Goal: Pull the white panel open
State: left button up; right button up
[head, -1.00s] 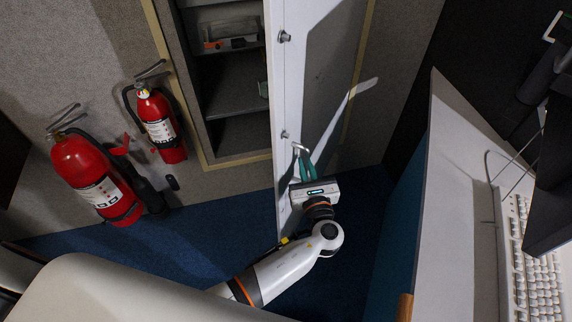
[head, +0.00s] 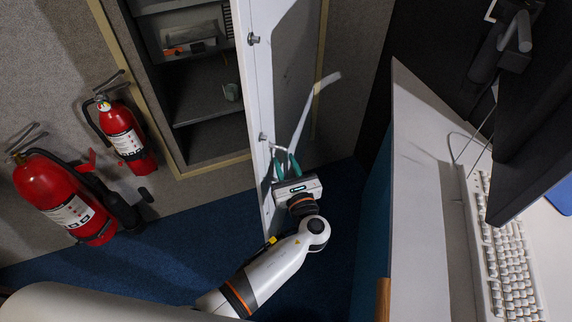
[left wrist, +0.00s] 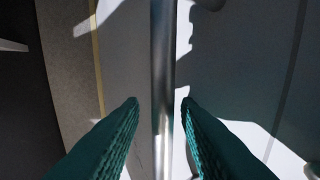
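The white panel (head: 264,178) stands swung out from a grey cabinet, its white edge towards me. Two round metal fittings (head: 253,39) are on it. My left gripper (head: 286,162) is at the lower part of the panel's face, below the lower fitting (head: 263,137). In the left wrist view a metal bar (left wrist: 162,80) runs between the two teal-padded fingers (left wrist: 161,128). The fingers are apart, one on each side of the bar, with narrow gaps showing. Contact cannot be made out. My right gripper is not in view.
The cabinet's shelves (head: 205,92) are exposed at the left of the panel. Two red fire extinguishers (head: 126,136) (head: 66,196) stand at the left. A desk (head: 425,190) with a keyboard (head: 508,255) is at the right. Blue floor (head: 190,240) lies below.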

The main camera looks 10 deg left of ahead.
pick_arm(q)
jog(key=shift+s, duration=0.1)
jog(key=shift+s, duration=0.15)
jog(key=b+v, duration=0.1)
jog(key=v, duration=1)
jog(key=shift+s+d, duration=0.2)
jog(key=shift+s, duration=0.05)
